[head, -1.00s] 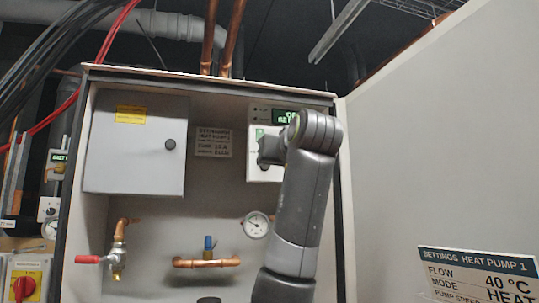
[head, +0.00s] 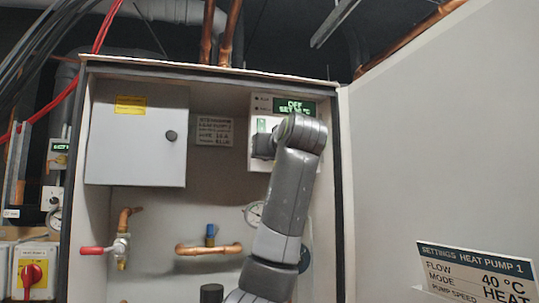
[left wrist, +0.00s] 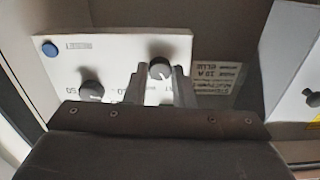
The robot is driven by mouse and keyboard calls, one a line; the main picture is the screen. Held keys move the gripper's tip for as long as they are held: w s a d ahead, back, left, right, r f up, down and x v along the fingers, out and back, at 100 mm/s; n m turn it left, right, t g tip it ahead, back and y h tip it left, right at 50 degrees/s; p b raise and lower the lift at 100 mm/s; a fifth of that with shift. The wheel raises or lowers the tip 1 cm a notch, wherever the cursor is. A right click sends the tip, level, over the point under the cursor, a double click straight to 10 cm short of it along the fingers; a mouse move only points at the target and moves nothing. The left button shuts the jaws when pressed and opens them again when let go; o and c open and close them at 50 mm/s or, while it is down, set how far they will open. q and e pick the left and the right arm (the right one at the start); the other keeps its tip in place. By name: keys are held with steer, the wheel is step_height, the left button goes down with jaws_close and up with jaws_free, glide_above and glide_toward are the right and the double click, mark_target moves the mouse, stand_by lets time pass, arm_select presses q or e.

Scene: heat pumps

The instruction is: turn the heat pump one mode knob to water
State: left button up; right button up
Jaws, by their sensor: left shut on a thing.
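The white control panel (head: 259,104) of the heat pump hangs at the upper right inside the cabinet in the head view. Its green display (head: 294,107) reads OFF and a SET line, partly unclear. My left gripper (head: 263,146) is at the panel front, and my arm hides much of the panel. In the left wrist view, my left gripper (left wrist: 160,74) is shut on a black knob (left wrist: 160,66) with a white pointer mark. A second black knob (left wrist: 92,91) and a blue button (left wrist: 49,49) marked RESET are beside it. The held knob's labels are mostly hidden. My right gripper is not in view.
A grey box (head: 137,140) with a yellow label is left of the panel. A pressure gauge (head: 252,213), a copper pipe (head: 208,249) and a red-handled valve (head: 98,251) sit below.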

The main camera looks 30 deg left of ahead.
arm_select(q)
steer(key=shift+m, duration=0.4)
jaws_close()
steer(key=m+b, duration=0.3)
steer(key=m, duration=0.8)
steer(key=shift+b, duration=0.3)
steer(key=o, duration=0.9)
jaws_free()
steer(key=shift+o, duration=0.2)
